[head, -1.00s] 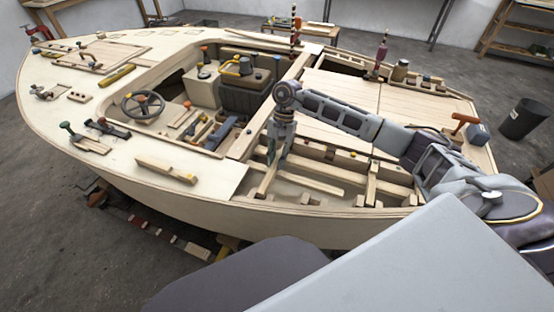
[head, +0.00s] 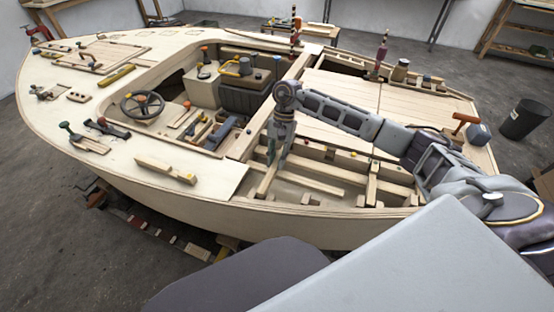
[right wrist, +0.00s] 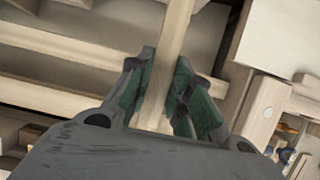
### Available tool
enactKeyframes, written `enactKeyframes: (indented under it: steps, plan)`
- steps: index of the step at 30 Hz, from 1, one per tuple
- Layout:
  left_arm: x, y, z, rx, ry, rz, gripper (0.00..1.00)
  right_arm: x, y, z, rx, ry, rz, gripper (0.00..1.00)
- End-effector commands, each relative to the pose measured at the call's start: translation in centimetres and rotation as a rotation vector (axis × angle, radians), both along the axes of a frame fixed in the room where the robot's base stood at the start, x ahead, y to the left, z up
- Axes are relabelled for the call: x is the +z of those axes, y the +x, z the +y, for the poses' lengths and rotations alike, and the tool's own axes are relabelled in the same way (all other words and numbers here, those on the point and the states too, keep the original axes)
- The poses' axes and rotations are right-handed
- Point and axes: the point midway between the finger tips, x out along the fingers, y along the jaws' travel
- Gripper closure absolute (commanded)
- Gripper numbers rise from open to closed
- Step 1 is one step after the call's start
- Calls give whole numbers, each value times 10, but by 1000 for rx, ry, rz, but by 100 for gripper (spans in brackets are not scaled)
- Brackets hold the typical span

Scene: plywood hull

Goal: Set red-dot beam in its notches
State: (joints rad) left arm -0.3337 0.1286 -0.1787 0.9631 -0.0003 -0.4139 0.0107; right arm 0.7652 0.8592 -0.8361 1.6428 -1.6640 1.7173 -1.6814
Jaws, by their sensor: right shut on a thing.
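My right gripper (head: 277,158) points down into the open framed bay of the hull. It is shut on a pale wooden beam (head: 265,184), which runs from the jaws toward the near hull side. In the right wrist view the beam (right wrist: 174,38) passes between the green finger pads of the gripper (right wrist: 161,88). I see no red dot on the held beam, so I cannot tell from its mark which beam it is. A small red dot (head: 326,153) shows on the framing right of the gripper. Whether the beam's ends sit in notches is hidden. My left gripper is out of view.
Fixed cross members (head: 333,171) and uprights stand close to the right of the gripper. A loose wooden piece with a yellow dot (head: 166,170) lies on the near side deck. A steering wheel (head: 143,105) and small tools are farther left. Flat planking (head: 340,95) lies behind the arm.

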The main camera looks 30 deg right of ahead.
Motion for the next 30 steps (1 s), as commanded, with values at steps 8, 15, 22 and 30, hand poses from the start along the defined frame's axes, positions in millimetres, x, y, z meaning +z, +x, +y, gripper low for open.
enactKeyframes:
  steps: [8, 15, 22, 30]
  plan:
    - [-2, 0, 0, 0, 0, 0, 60, 0, 0, 0, 0, 0, 0, 100]
    - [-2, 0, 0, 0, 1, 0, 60, 0, 0, 0, 0, 0, 0, 100]
    - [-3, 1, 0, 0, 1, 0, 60, -1, 0, 0, 0, 0, 0, 100]
    - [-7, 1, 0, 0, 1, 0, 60, -4, 0, 0, 0, 0, 0, 100]
